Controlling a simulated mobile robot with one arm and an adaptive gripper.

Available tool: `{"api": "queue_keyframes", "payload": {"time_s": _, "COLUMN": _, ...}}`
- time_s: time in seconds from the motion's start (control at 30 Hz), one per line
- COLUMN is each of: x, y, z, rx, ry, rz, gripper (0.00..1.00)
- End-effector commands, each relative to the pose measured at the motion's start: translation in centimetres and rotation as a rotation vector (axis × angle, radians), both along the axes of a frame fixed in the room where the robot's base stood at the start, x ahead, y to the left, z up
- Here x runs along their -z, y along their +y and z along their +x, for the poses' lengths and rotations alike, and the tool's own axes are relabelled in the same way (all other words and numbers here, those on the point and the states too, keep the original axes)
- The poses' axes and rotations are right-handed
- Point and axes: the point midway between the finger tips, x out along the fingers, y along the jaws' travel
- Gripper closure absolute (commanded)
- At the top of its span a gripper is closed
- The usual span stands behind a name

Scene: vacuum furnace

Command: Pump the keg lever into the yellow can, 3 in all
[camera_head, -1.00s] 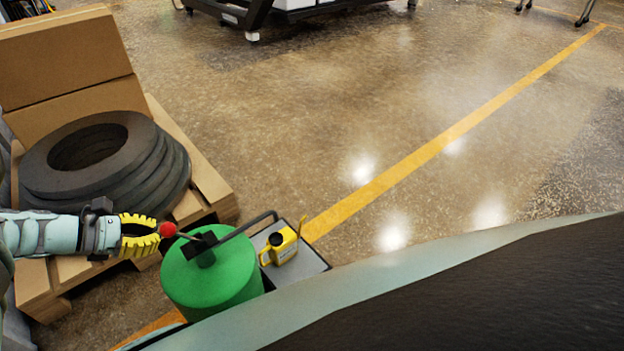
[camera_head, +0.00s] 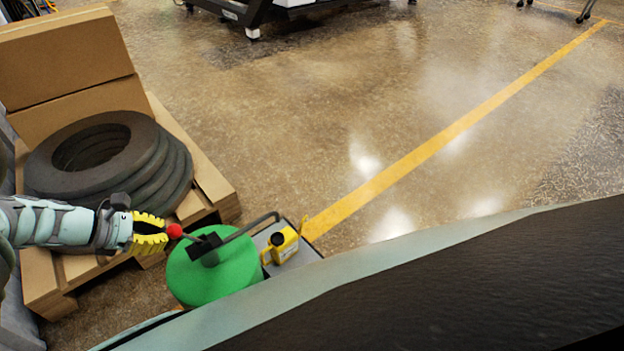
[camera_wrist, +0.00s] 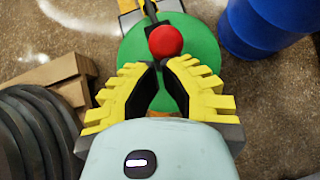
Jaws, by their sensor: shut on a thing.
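The green keg (camera_head: 214,272) stands at lower centre-left in the head view; my own body hides its lower part. Its dark lever (camera_head: 193,238) reaches left to a red ball knob (camera_head: 175,231). My gripper (camera_head: 164,236), with yellow ridged fingers, is shut on the knob from the left. In the wrist view the knob (camera_wrist: 165,41) sits at the fingertips (camera_wrist: 161,66), over the green keg top (camera_wrist: 203,48).
The can is on a grey platform (camera_head: 308,252) beside the keg. A wooden pallet (camera_head: 200,160) with dark rings (camera_head: 172,190) and cardboard boxes (camera_head: 70,60) stands left. A blue drum (camera_wrist: 265,25) shows in the wrist view. The floor beyond the keg is open.

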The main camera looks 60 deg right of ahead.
Motion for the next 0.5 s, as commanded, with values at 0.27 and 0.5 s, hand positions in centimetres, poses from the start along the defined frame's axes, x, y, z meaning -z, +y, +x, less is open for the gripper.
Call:
{"api": "queue_keyframes", "payload": {"time_s": 0.27, "x": -0.42, "y": -0.48, "z": -0.18, "rx": 0.004, "ry": 0.002, "rz": -0.004, "gripper": 1.00}}
{"api": "queue_keyframes", "payload": {"time_s": 0.5, "x": -0.79, "y": -0.87, "z": -0.36, "rx": 0.006, "ry": 0.003, "rz": -0.004, "gripper": 1.00}}
